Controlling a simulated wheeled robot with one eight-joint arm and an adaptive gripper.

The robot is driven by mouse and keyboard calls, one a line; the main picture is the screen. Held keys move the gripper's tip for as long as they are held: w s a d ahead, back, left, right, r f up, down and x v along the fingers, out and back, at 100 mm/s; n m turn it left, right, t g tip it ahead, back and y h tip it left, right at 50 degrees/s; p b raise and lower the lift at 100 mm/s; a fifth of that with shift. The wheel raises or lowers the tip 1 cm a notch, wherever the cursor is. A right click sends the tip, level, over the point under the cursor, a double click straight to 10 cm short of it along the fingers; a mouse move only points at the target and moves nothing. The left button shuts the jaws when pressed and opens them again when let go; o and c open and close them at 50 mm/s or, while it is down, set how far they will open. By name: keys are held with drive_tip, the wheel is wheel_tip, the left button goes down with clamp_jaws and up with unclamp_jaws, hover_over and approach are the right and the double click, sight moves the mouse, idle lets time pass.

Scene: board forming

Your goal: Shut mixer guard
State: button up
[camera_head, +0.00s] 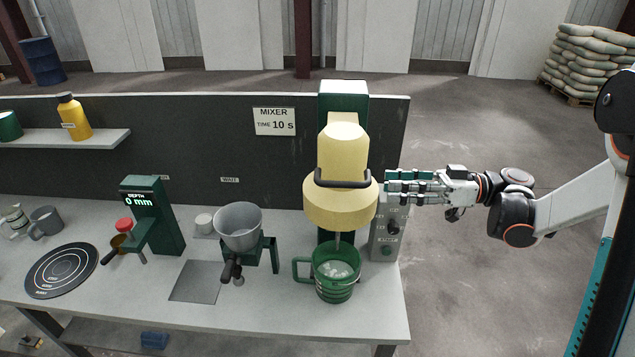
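The mixer (343,97) stands at the right end of the bench, with a green column and a yellow head. A dark U-shaped handle (345,183) crosses the front of a wide yellow collar (340,208), which may be the guard. A thin shaft runs down from the collar into a green mug (334,288) holding pale lumps. The mug stands under the head, and its rim is in the open below the collar. My gripper (388,187) points left, just right of the collar and handle. I cannot tell whether it touches them, or how far its fingers are apart.
A grey control box (388,236) with knobs stands behind and below my gripper. A grey funnel (238,222) on a green stand and a green depth gauge (150,215) stand farther left. A dark panel (210,165) backs the bench. The floor right of the bench is clear.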

sight(335, 184)
drive_tip(key=a+p, duration=0.1)
drive_tip(key=a, duration=0.6)
drive_tip(key=a+p, duration=0.1)
drive_tip(key=a, duration=0.5)
drive_tip(key=shift+w+a, duration=0.2)
drive_tip(key=shift+a, duration=0.2)
clamp_jaws()
